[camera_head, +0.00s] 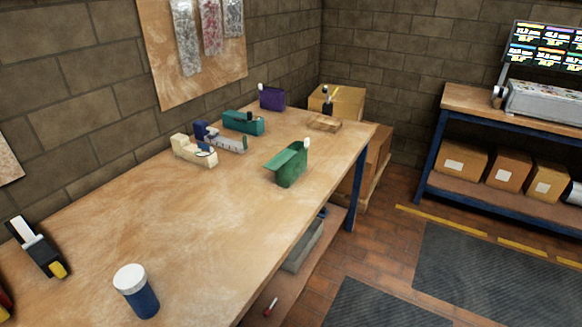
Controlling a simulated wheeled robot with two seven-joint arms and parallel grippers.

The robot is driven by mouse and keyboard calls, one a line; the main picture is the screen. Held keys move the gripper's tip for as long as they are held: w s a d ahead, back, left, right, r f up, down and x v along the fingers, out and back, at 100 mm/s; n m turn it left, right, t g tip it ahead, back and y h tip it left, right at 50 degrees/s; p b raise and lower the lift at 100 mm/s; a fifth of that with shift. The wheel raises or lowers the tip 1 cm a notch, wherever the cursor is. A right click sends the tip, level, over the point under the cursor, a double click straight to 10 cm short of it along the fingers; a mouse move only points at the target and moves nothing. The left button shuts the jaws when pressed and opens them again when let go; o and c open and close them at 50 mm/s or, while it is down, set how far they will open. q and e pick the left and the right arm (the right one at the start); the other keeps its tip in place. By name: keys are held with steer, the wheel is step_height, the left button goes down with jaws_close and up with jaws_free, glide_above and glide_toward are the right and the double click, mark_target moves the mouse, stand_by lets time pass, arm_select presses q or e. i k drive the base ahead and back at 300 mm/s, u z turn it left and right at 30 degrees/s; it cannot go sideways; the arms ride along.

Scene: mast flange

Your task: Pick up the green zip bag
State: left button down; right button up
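A green bag-like object (291,167) stands upright on the wooden workbench (220,205), near its right edge and toward the far end. A flap on its upper left sticks out to the side, and a small white piece shows at its top right. The space around it on the bench is clear. Neither of my grippers is in view.
A teal box-like item (243,122), a purple one (272,98), a cream one (194,151) and a blue-and-white one (222,138) stand along the wall side. A blue jar with a white lid (137,291) is at the near end. The near middle is bare.

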mark_target(290, 164)
steer(key=z, duration=0.55)
steer(key=k, duration=1.25)
steer(key=z, duration=0.8)
steer(key=i, duration=1.75)
steer(key=u, duration=0.95)
steer(key=i, duration=1.3)
steer(key=u, duration=1.25)
